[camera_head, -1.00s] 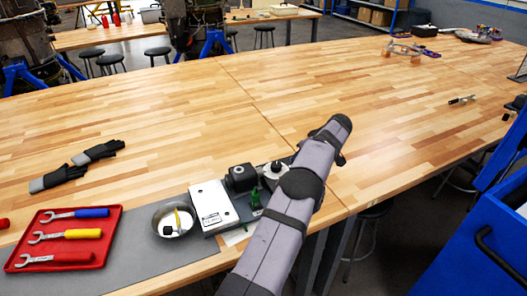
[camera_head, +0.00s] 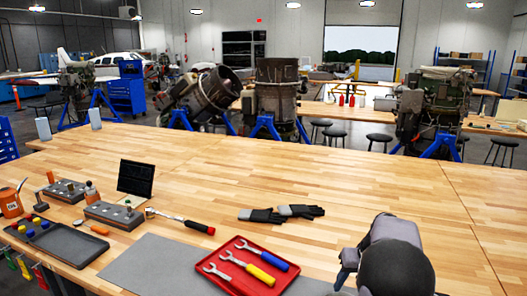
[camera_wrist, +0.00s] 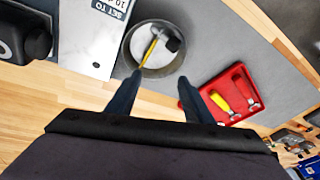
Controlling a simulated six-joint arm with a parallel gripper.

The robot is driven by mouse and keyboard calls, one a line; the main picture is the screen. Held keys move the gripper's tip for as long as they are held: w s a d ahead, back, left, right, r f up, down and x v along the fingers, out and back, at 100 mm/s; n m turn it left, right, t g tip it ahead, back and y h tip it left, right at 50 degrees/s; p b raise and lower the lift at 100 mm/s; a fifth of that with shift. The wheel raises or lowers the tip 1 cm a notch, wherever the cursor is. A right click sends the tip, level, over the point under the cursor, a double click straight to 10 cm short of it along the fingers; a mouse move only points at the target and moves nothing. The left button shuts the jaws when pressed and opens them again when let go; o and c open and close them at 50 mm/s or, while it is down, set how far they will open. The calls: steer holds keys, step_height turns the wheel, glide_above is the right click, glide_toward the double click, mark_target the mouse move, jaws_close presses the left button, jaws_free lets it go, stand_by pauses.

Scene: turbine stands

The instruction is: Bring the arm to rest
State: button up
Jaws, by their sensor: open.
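My gripper (camera_wrist: 162,98) shows in the wrist view with its two dark fingers spread apart and nothing between them. It is above the workbench, near the metal bowl (camera_wrist: 178,66) and the red tray (camera_wrist: 188,97). The bowl holds a yellow-handled tool (camera_wrist: 151,46) and a dark piece. In the head view part of my arm is at the lower right, and the gripper itself cannot be made out there. The red tray (camera_head: 284,278) lies left of the arm there, with several wrenches in it.
A white box (camera_wrist: 90,42) stands beside the bowl. The bench's far middle is clear.

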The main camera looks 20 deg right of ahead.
steer(key=s+a+f+n+g, duration=0.1)
steer(key=s+a+n+g, duration=0.15)
steer(key=a, duration=2.15)
steer(key=s+a+f+n, duration=0.2)
steer(key=s+a+f, duration=0.1)
steer(key=s+a, duration=0.8)
steer(key=shift+s+n+g, duration=0.35)
steer(key=shift+s, duration=0.05)
